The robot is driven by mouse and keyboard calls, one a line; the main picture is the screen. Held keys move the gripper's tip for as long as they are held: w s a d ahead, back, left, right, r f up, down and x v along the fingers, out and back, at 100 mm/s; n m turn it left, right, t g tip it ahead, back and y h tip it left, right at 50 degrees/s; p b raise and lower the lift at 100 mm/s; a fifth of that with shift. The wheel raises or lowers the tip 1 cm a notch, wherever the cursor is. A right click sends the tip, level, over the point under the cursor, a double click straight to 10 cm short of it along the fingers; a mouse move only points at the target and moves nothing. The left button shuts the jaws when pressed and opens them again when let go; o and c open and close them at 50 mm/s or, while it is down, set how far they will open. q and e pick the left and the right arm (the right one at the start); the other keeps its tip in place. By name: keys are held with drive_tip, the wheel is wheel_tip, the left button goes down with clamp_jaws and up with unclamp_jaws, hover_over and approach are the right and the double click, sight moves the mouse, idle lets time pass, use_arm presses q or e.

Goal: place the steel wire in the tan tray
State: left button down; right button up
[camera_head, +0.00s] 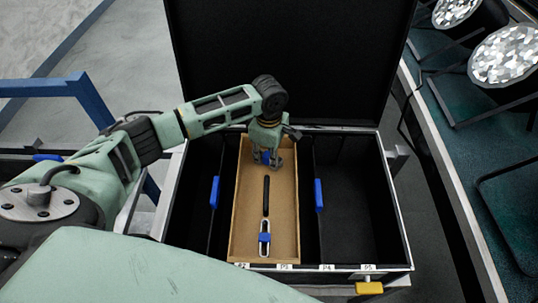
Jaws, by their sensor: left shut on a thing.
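The tan tray (283,210) is a shallow, long tray in the middle of the open black case. The steel wire (266,196) has a black middle stretch, and a silver loop with a blue piece at its near end. It runs lengthwise within the tray's outline; I cannot tell whether it touches the tray floor. My left gripper (266,163) points down over the far part of the tray and is shut on the far end of the wire. A bit of blue shows between its fingers; the rest of that end is hidden. My right gripper is not in view.
The black case (357,200) has dark, empty-looking compartments on both sides of the tray, with blue pieces (319,195) on the dividers. Its raised lid (290,60) stands behind my arm. Lamps with faceted faces (503,55) stand at the right. A blue bar (85,95) is at the left.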

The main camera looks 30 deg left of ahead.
sight(269, 154)
use_arm(q)
drive_tip(key=shift+f, duration=0.1)
drive_tip(key=c, duration=1.5)
unclamp_jaws()
drive_tip(key=shift+f, duration=0.1)
wheel_tip(269, 154, up, 12)
drive_tip(key=shift+r, duration=0.15)
